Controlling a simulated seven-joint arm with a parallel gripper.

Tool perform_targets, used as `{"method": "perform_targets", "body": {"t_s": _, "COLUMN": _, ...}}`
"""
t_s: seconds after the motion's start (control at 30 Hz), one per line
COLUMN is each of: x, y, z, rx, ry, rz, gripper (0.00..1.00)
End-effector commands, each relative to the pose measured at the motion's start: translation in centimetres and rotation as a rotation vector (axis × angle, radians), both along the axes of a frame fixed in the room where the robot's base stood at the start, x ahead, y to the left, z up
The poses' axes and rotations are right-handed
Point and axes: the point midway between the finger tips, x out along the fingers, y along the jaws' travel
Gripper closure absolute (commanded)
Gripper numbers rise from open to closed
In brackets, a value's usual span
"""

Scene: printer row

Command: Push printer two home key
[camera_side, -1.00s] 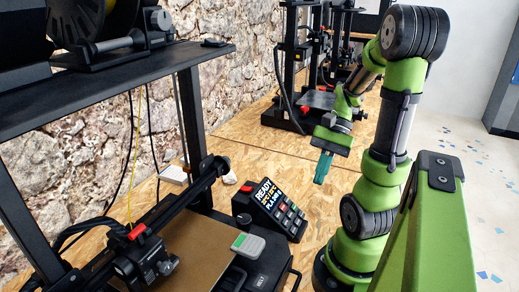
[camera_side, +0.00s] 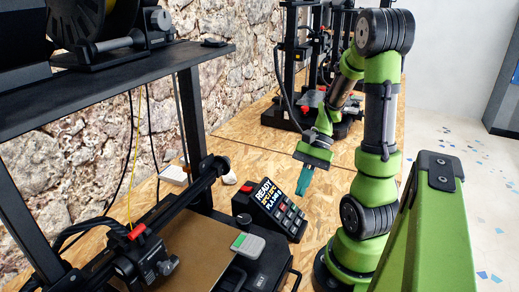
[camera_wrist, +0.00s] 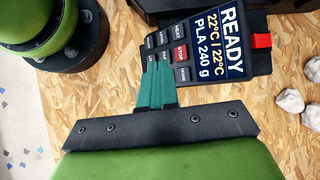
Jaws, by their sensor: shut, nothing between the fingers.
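A black control panel (camera_side: 277,210) stands beside the near printer, with a tilted screen reading READY and a block of keys. In the wrist view the gripper tips (camera_wrist: 157,62) overlap the lower key rows and hide some keys. Contact cannot be told.
A red button (camera_wrist: 262,41) sits beside the screen. Pale stones (camera_wrist: 291,101) lie close by. More printers (camera_side: 300,100) stand behind.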

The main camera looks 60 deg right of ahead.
Motion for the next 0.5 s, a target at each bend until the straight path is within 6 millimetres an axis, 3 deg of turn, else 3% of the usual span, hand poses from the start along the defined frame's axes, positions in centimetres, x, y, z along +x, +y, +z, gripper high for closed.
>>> {"method": "perform_targets", "body": {"t_s": 0.2, "x": 1.2, "y": 0.0, "z": -1.5, "rx": 0.001, "ry": 0.0, "rz": 0.002, "gripper": 1.0}}
{"method": "perform_targets", "body": {"t_s": 0.5, "x": 1.4, "y": 0.0, "z": -1.8, "rx": -0.002, "ry": -0.001, "rz": 0.001, "gripper": 1.0}}
